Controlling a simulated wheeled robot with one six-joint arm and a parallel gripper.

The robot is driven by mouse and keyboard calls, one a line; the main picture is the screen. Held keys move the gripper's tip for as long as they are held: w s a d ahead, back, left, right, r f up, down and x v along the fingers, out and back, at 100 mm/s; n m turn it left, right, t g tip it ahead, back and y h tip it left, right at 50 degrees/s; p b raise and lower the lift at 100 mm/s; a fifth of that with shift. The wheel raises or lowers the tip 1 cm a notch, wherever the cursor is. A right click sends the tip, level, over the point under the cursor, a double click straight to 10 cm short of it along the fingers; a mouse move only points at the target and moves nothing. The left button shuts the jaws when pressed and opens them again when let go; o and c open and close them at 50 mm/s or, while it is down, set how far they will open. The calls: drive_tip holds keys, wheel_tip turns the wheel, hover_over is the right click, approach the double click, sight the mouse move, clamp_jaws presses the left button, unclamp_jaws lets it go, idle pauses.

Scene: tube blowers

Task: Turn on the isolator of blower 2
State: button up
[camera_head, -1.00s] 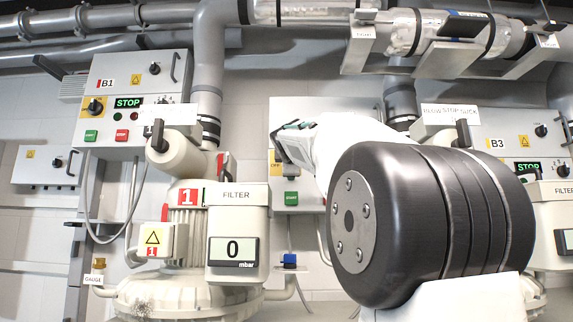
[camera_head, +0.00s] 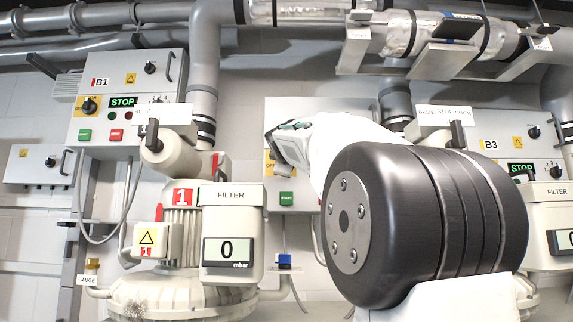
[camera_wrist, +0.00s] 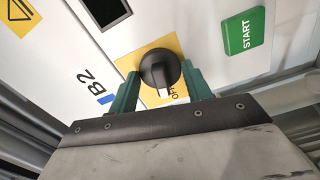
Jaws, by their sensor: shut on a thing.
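The isolator of blower 2 is a black rotary knob (camera_wrist: 160,70) on a yellow plate (camera_wrist: 128,62), on the panel marked B2 (camera_wrist: 90,88) in the wrist view. The knob's white pointer mark is towards lettering that is partly hidden and seems to read OFF. My gripper (camera_wrist: 160,84) is shut on the knob, with one green finger on each side of it. In the head view, my gripper (camera_head: 277,150) is at the B2 panel (camera_head: 290,108), and my arm hides most of that panel.
A green START button (camera_wrist: 243,31) and a dark display (camera_wrist: 105,10) are near the knob. In the head view, the B1 panel (camera_head: 100,108) stands left and the B3 panel (camera_head: 500,146) right. A filter unit reading 0 (camera_head: 230,225) stands front left.

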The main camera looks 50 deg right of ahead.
drive_tip(key=shift+m, duration=7.7)
drive_tip(key=o, duration=1)
drive_tip(key=v, duration=0.7)
drive_tip(key=shift+s+a, duration=0.25)
drive_tip(key=shift+a, duration=0.05)
